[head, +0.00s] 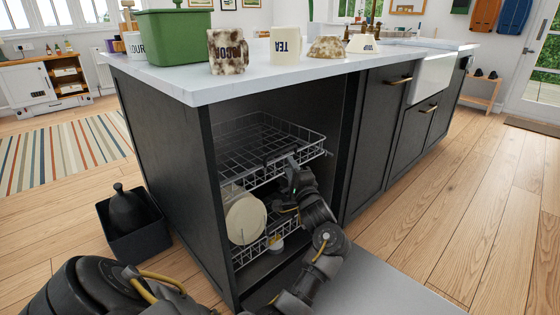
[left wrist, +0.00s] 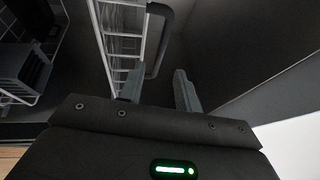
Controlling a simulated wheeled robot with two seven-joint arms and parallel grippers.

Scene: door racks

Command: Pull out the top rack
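The top rack (head: 262,140) is a wire rack inside the open dishwasher in the dark island; it looks empty. A dark handle (head: 280,153) runs along its front edge. In the left wrist view the white wire rack (left wrist: 122,45) shows with its dark handle bar (left wrist: 160,40) just beyond the fingers. My left gripper (head: 291,166) is at the right part of the rack's front. In the left wrist view my left gripper (left wrist: 158,85) has its two fingers apart, with nothing clearly held between them. My right gripper is not in view.
The lower rack (head: 250,254) holds pale plates (head: 245,217). The open door (head: 385,282) lies low in front. Mugs, bowls and a green bin (head: 185,37) stand on the countertop (head: 240,85). A dark tub (head: 139,243) sits on the floor at left.

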